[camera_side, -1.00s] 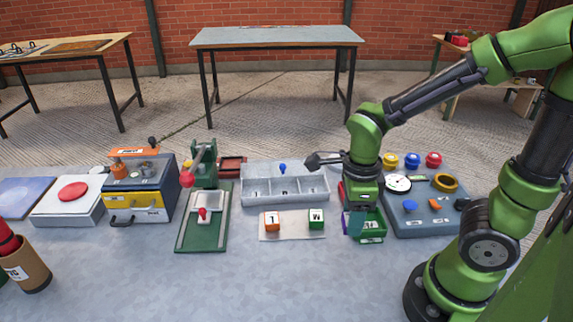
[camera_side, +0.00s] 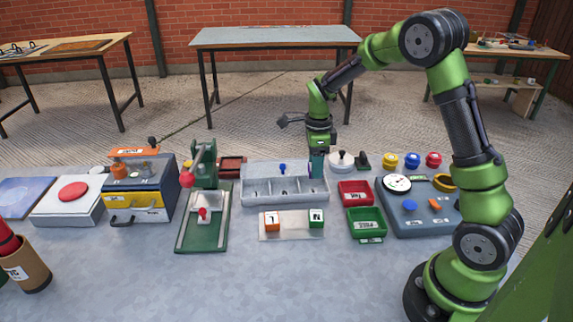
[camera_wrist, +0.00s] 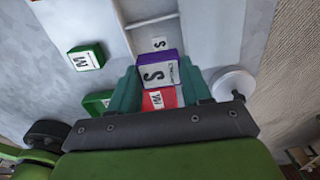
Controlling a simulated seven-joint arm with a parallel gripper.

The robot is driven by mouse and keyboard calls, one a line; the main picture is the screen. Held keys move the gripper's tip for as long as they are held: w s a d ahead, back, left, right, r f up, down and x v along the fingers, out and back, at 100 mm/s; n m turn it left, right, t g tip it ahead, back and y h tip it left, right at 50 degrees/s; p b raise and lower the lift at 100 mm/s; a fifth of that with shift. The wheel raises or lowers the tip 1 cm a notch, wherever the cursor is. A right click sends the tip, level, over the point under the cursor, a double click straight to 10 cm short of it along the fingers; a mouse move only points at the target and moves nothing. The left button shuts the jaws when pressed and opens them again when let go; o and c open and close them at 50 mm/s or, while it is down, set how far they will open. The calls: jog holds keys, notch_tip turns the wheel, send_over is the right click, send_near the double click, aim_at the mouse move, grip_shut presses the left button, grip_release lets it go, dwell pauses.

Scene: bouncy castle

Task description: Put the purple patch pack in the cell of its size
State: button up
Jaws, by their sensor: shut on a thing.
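My gripper (camera_side: 316,166) is above the right end of the grey three-cell tray (camera_side: 258,199) in the side view. In the wrist view its teal fingers (camera_wrist: 158,82) are shut on the purple patch pack (camera_wrist: 152,70), which has a large S on its face. The tray's cell marked S (camera_wrist: 159,43) shows just beyond the pack in the wrist view. The pack is hard to make out in the side view, and its height above the cell is unclear.
An orange L block (camera_side: 271,222) and a green M block (camera_side: 316,218) stand on a pale mat before the tray. Red (camera_side: 355,203) and green (camera_side: 366,237) bins are right of it. A blue knob (camera_side: 282,168) stands at the tray's back.

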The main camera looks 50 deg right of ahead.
jog(key=shift+w+r, duration=0.15)
jog(key=shift+n, duration=0.3)
jog(key=shift+a+f, duration=0.1)
jog(key=shift+f, duration=1.65)
jog(key=o, duration=1.4)
jog(key=shift+c, duration=0.2)
jog(key=shift+r, duration=1.8)
dwell(1.1)
jog(key=shift+r, duration=0.25)
jog(key=shift+r, duration=0.1)
dwell(0.4)
jog(key=shift+r, duration=0.9)
